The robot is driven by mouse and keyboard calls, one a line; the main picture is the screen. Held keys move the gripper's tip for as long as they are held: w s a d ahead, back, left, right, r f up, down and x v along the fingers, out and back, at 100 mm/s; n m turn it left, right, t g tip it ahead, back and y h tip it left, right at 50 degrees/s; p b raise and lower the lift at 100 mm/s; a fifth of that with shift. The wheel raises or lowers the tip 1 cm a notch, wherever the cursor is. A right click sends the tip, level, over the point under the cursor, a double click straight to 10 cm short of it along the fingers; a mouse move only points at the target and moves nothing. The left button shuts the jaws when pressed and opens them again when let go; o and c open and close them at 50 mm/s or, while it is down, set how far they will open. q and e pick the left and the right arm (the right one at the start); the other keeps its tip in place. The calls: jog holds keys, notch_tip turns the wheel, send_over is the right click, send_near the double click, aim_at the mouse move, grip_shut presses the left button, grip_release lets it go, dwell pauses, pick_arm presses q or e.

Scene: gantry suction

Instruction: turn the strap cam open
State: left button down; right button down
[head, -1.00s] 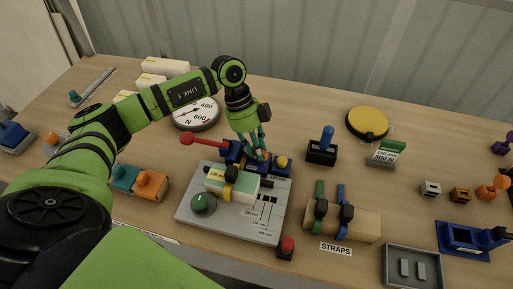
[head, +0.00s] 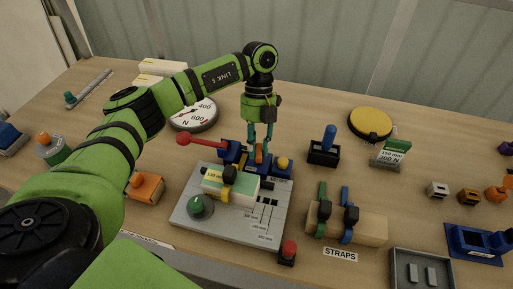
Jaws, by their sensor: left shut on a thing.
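My left gripper (head: 259,146) points straight down over the blue mechanism (head: 231,151) at the back of the grey plate (head: 238,232). Its teal fingers are shut on a small orange part (head: 260,157), which seems to be the strap cam; the fingers partly hide it, and its turn angle is hard to tell. My right gripper is out of view.
A red-knobbed lever (head: 185,139) sticks out left of the mechanism, and a yellow knob (head: 284,163) is close on the right. A green knob (head: 200,205) is front left. A blue-handled switch (head: 328,138) and a wooden strap block (head: 370,227) stand to the right.

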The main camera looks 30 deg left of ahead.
pick_arm(q)
jog(key=shift+w+m+y+b, duration=0.1)
jog(key=shift+m+y+b, duration=0.3)
jog(key=shift+m, duration=0.6)
jog(key=c, duration=1)
grip_release()
jog(key=shift+r, duration=0.15)
jog(key=v, duration=1.1)
jog(key=shift+w+r, duration=0.25)
jog(key=shift+r, duration=0.05)
